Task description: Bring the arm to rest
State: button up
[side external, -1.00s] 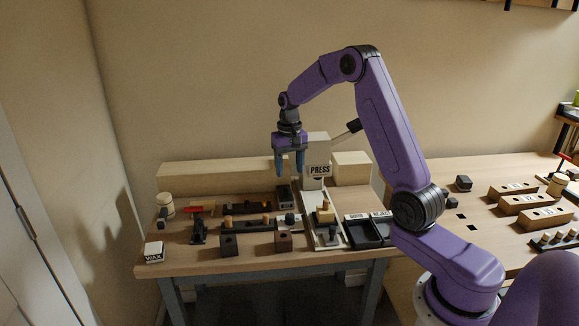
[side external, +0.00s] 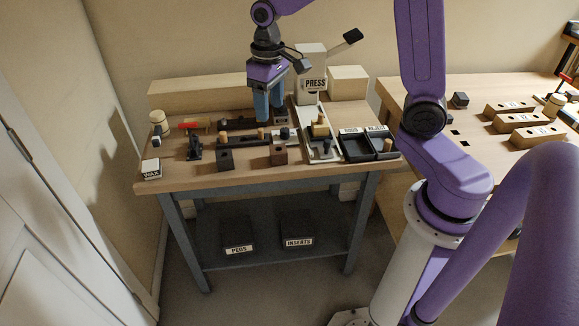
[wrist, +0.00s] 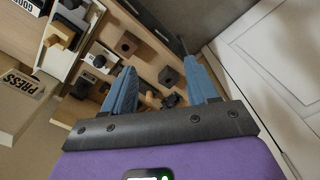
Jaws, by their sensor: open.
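My gripper (side external: 268,108) hangs in the air above the back of the bench in the side view, left of the white press. Its two blue fingers point down. In the wrist view the fingers (wrist: 160,88) are spread apart with nothing held between them. My purple arm is raised above the wooden bench (side external: 165,178). The bench top directly behind the fingers is partly hidden in the side view.
The press (side external: 314,84) with its lever stands just right of my gripper. Dark blocks (side external: 225,160), pegs, a red-handled tool (side external: 195,124), a wax box (side external: 151,168) and black trays (side external: 356,147) crowd the bench. A second bench (side external: 470,160) stands at the right.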

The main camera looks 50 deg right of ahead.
jog(key=s+a+n, duration=0.3)
jog(key=s+n, duration=0.7)
jog(key=s, duration=1.6)
jog(key=shift+a+r+n, duration=0.2)
jog(key=shift+n, duration=0.2)
